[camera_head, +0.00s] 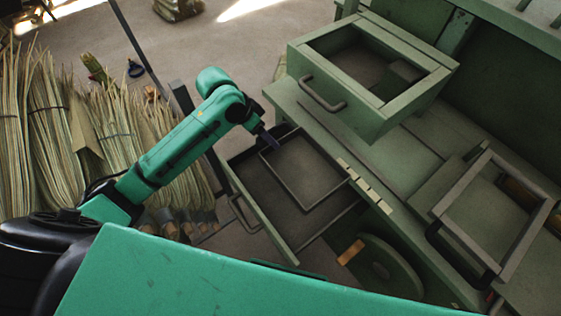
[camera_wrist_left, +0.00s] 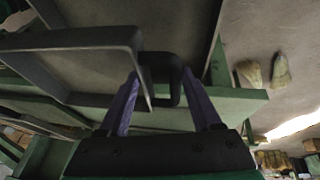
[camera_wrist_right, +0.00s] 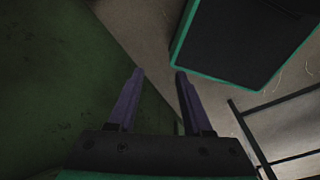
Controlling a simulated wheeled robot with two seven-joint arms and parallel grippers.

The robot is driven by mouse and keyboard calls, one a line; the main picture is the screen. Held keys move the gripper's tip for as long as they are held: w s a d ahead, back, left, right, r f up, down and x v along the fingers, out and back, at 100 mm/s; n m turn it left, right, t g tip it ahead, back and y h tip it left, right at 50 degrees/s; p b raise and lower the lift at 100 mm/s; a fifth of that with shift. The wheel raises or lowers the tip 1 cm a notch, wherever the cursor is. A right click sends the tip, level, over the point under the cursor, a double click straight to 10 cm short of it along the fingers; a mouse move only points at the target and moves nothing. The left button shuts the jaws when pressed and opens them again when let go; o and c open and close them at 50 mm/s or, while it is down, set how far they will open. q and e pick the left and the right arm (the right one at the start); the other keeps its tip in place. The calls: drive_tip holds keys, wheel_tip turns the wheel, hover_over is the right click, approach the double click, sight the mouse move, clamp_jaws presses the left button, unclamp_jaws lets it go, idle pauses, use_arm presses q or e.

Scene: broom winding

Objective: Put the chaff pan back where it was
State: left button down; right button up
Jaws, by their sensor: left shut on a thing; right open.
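The chaff pan, as I take it, is a shallow dark pan with a thin rim (camera_head: 318,198), lying within the open lower drawer (camera_head: 236,168) in the head view. My left gripper (camera_head: 270,142) is at the pan's upper left end. In the left wrist view the fingers of my left gripper (camera_wrist_left: 163,95) are shut on the dark loop handle (camera_wrist_left: 160,68), with the pan's wall (camera_wrist_left: 75,40) beside it. The head view does not show clearly whether the pan touches the drawer floor. My right gripper (camera_wrist_right: 157,85) is open and empty in the right wrist view.
Above stands a green open box (camera_head: 300,50) with a bar handle. A framed tray (camera_head: 540,215) with a black handle lies on the bench at right. Broom straw bundles (camera_head: 50,120) stand at left. The floor (camera_head: 230,60) behind is mostly clear.

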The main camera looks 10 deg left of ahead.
use_arm(q)
drive_tip(key=f, duration=0.5)
drive_tip(key=shift+s+f, duration=0.3)
drive_tip(key=shift+f, duration=0.1)
drive_tip(key=f, duration=0.3)
drive_tip(key=w+f, duration=0.1)
drive_tip(key=f, duration=0.2)
drive_tip(key=shift+w+p, duration=0.15)
drive_tip(key=shift+p, duration=0.15)
wheel_tip(320, 180, down, 2)
drive_tip(key=shift+f, duration=0.5)
drive_tip(key=shift+c, duration=0.4)
unclamp_jaws()
use_arm(e)
drive_tip(key=shift+w+d+r, duration=0.15)
drive_tip(key=shift+d+r, duration=0.05)
drive_tip(key=shift+r, duration=0.15)
use_arm(q)
drive_tip(key=shift+r, duration=0.2)
use_arm(e)
drive_tip(key=shift+w, duration=0.1)
